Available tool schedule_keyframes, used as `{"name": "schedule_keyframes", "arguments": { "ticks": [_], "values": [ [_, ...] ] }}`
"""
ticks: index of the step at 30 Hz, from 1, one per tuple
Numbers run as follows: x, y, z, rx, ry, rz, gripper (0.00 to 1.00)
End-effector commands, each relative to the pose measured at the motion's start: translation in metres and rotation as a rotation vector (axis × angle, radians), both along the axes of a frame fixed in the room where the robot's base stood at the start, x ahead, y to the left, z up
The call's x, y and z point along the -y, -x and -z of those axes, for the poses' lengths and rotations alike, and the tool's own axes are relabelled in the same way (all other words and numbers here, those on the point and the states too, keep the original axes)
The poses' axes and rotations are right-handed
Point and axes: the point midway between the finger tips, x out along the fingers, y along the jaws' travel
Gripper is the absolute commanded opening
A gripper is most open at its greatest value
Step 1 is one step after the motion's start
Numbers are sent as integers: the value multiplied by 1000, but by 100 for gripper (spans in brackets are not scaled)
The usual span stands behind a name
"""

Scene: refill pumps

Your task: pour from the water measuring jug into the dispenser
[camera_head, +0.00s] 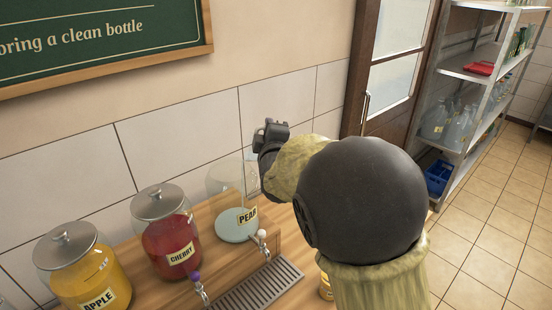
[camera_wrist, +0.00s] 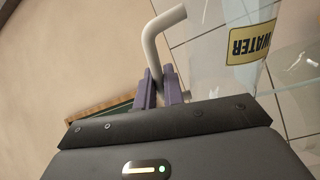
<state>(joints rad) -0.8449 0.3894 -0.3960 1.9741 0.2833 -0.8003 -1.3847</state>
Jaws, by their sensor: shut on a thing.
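In the wrist view, my gripper (camera_wrist: 159,90) is shut on the white handle of a clear measuring jug (camera_wrist: 215,65) with a yellow WATER label, upside down in that view. The head view shows my gripper (camera_head: 268,138) raised by the wall, above the right end of the dispenser row. There the jug is mostly hidden and hard to separate from the glass. The clear dispenser marked PEAR (camera_head: 235,228) stands below, with pale liquid low inside and no lid seen on it. Clear glass also shows at the wrist view's right edge. I cannot make out a pouring stream.
Lidded dispensers marked CHERRY (camera_head: 170,235) and APPLE (camera_head: 85,272) stand to the left on the wooden stand. A drip tray (camera_head: 258,288) lies in front, below the taps. A yellow-labelled item (camera_head: 325,288) is partly hidden by my arm. A metal shelf (camera_head: 470,75) stands far right.

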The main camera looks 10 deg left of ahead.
Motion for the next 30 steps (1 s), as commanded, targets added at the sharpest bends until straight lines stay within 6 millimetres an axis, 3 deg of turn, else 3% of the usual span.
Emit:
{"name": "schedule_keyframes", "arguments": {
  "ticks": [30],
  "values": [
    [-3, 3, -3, 12, 36, -1, 0]
  ]
}}
